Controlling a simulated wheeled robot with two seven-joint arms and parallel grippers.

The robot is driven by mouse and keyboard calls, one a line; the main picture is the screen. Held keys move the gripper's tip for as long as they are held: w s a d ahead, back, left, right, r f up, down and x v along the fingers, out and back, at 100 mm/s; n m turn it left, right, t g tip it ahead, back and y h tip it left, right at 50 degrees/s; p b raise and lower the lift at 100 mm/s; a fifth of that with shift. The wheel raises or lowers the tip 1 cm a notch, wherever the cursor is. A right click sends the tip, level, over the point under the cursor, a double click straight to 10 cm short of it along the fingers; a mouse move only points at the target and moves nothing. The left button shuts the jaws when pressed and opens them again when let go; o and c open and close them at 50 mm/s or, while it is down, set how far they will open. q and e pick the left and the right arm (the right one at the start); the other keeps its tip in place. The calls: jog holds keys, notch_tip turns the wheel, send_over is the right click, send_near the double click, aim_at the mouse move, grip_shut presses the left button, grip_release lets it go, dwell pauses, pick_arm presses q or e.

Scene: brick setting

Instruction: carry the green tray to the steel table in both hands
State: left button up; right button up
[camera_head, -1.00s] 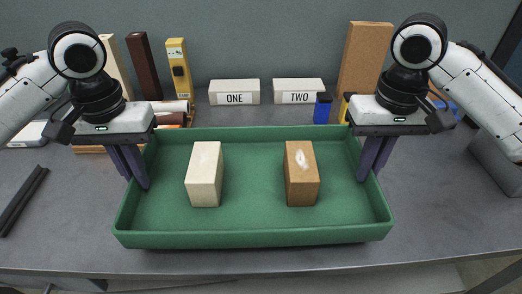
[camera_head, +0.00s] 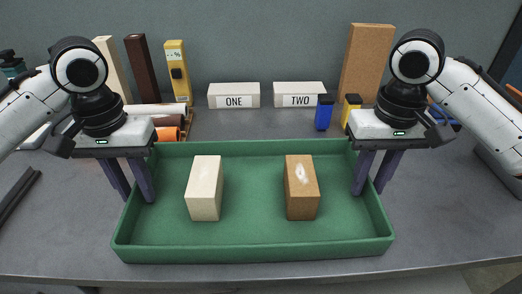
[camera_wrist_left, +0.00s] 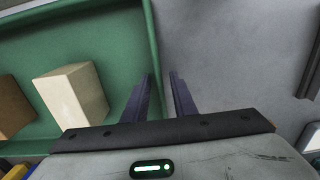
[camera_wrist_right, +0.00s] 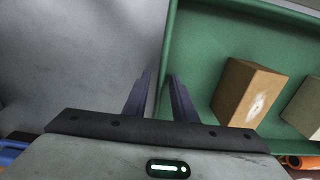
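The green tray (camera_head: 250,255) rests on the grey metal-looking table (camera_head: 440,235). It holds a cream block (camera_head: 204,190) on the left and a brown block with a pale patch (camera_head: 301,190) on the right, both upright and apart. My left gripper (camera_head: 133,198) is at the tray's left wall, its fingers spread on either side of the rim; the left wrist view shows a gap between them (camera_wrist_left: 160,78). My right gripper (camera_head: 368,192) straddles the right wall in the same way, and the right wrist view shows its fingers apart (camera_wrist_right: 160,78).
Signs ONE (camera_head: 234,96) and TWO (camera_head: 299,95) stand behind the tray. A dark bar (camera_head: 18,192) lies left.

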jog(key=shift+r, duration=0.55)
pick_arm(q)
notch_tip(320, 180, up, 12)
pick_arm(e)
notch_tip(320, 180, up, 11)
dwell(0.3)
dwell(0.4)
